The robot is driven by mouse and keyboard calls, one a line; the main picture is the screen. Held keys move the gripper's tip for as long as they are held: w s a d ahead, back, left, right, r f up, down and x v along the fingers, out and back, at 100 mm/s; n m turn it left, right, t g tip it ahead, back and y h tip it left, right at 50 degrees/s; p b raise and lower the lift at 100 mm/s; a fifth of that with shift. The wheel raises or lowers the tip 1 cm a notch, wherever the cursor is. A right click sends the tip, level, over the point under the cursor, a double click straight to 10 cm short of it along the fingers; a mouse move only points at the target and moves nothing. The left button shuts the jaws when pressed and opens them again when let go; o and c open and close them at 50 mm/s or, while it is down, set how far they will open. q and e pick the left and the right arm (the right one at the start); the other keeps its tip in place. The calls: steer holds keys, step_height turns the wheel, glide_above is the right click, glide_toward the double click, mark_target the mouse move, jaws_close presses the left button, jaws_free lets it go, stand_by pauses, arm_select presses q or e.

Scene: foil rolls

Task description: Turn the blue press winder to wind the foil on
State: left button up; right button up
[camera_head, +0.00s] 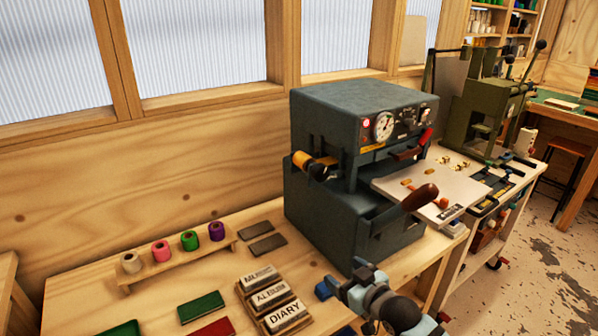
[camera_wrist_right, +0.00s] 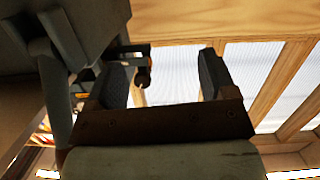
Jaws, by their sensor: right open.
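The blue press (camera_head: 345,105) stands on the bench in the middle of the head view, dark blue-grey with a dial on its front. A gold foil roll (camera_head: 303,161) sits on its left side, with a dark brown knob-like end (camera_head: 319,173) that I take for the winder. My right gripper (camera_head: 340,278) is open and empty, low in front of the press and apart from the roll. In the right wrist view, its two fingers (camera_wrist_right: 162,78) stand apart. A small brown knob (camera_wrist_right: 143,78) shows beyond them, near the left finger. My left gripper is out of view.
Several coloured foil rolls (camera_head: 189,240) stand on a wooden rack at left. Lettered blocks (camera_head: 270,296) and red and green books (camera_head: 201,307) lie in front. A brown-handled lever (camera_head: 420,197) juts from the press. A green press (camera_head: 490,105) stands at back right.

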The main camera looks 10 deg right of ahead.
steer(key=n+t+y, duration=0.1)
steer(key=t, duration=0.1)
glide_toward(323, 173)
steer(key=s, duration=0.1)
steer(key=x, duration=1.3)
steer(key=shift+w+p, duration=0.3)
steer(key=shift+p, duration=0.05)
steer(key=shift+c, duration=0.2)
steer(key=c, duration=0.9)
